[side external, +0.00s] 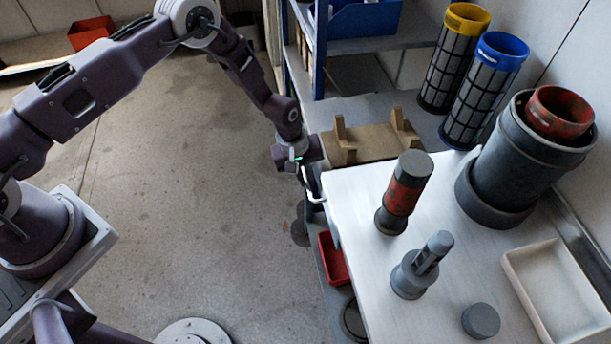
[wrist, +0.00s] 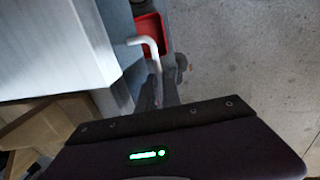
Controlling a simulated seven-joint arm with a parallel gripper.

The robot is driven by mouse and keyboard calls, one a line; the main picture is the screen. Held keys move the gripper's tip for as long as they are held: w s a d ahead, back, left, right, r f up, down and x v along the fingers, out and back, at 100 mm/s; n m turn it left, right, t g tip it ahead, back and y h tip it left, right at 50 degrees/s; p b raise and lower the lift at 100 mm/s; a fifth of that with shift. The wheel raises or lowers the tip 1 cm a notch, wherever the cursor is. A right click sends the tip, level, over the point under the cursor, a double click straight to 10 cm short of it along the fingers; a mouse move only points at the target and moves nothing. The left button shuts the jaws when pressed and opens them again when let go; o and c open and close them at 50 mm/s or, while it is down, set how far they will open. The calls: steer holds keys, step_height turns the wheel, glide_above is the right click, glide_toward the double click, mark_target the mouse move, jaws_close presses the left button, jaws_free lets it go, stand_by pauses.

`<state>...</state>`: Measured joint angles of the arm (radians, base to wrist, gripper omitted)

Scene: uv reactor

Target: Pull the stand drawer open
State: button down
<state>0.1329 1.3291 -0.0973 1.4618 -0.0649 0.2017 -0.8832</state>
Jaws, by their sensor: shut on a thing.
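My gripper (side external: 305,187) reaches down beside the stand's far left corner and is shut on the handle. Its fingers (wrist: 158,82) partly hide the handle's near end. The drawer front is mostly hidden, so I cannot tell how far it stands out.
A red bin (side external: 333,260) sits low beside the stand. A cardboard-coloured cradle (side external: 370,143) is behind my gripper. A red-banded cylinder (side external: 406,185), a grey fitting (side external: 409,280) and a pale tray (side external: 553,300) are on the top. The floor (side external: 225,200) to the left is clear.

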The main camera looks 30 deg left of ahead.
steer(key=s+a, duration=2)
steer(key=shift+s+a, duration=0.3)
steer(key=c, duration=1.6)
jaws_free()
steer(key=shift+o, duration=0.4)
steer(key=shift+r, duration=0.15)
step_height(320, 180, up, 7)
steer(key=shift+s+a, duration=0.4)
steer(key=shift+s, duration=0.05)
